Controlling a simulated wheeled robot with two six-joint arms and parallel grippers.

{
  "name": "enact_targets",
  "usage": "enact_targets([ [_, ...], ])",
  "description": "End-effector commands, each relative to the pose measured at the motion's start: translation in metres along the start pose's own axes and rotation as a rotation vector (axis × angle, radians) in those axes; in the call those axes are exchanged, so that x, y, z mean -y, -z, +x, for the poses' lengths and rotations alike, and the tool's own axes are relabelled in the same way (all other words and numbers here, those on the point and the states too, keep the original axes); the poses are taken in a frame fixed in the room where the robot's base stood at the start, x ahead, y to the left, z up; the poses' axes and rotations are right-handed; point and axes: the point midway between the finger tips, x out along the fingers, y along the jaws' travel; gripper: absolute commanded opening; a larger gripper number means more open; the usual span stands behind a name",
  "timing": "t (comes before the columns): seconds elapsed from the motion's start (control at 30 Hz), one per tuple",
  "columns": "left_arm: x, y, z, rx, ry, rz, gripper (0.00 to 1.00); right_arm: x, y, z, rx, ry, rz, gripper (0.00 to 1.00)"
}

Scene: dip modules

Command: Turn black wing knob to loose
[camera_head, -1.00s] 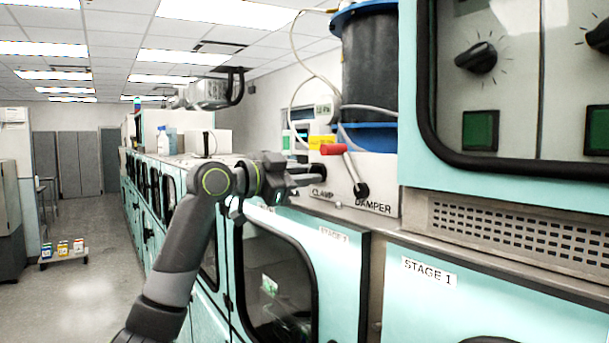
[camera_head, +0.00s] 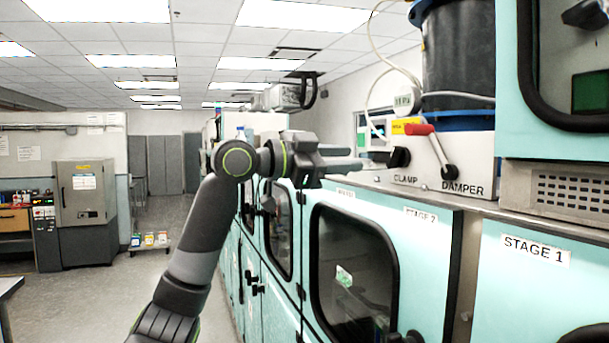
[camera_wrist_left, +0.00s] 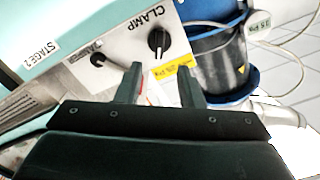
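The black wing knob (camera_head: 399,158) sits on the pale panel above the word CLAMP. In the left wrist view the knob (camera_wrist_left: 158,42) shows with its wing roughly upright in the picture, beyond the fingertips. My right gripper is not in view.
The red-handled DAMPER lever (camera_head: 434,150) is just right of the knob. A black cylinder with blue rims (camera_head: 458,60) stands behind the panel, with a pale hose nearby. Teal cabinets (camera_head: 480,290) run below. The aisle floor (camera_head: 100,300) at left is clear nearby.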

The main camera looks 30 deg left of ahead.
Motion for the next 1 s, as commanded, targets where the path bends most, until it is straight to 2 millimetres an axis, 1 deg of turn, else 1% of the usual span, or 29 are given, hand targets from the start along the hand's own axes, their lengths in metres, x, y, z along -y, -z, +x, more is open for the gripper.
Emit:
enact_targets([
  [0.03,-0.001,-0.004,-0.011,0.002,0.004,0.004,0.35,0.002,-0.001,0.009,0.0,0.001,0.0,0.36],
  [0.2,-0.001,-0.004,-0.042,0.003,0.004,0.003,0.35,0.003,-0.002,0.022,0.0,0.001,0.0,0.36],
  [0.4,-0.001,-0.002,-0.066,0.002,0.002,0.001,0.35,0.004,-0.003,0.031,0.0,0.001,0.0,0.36],
  [0.6,-0.001,0.0,-0.075,0.0,-0.001,0.0,0.35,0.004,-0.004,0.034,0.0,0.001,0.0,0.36],
  [1.0,0.0,0.0,-0.076,0.0,-0.001,0.0,0.35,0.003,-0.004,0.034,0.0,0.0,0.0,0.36],
])
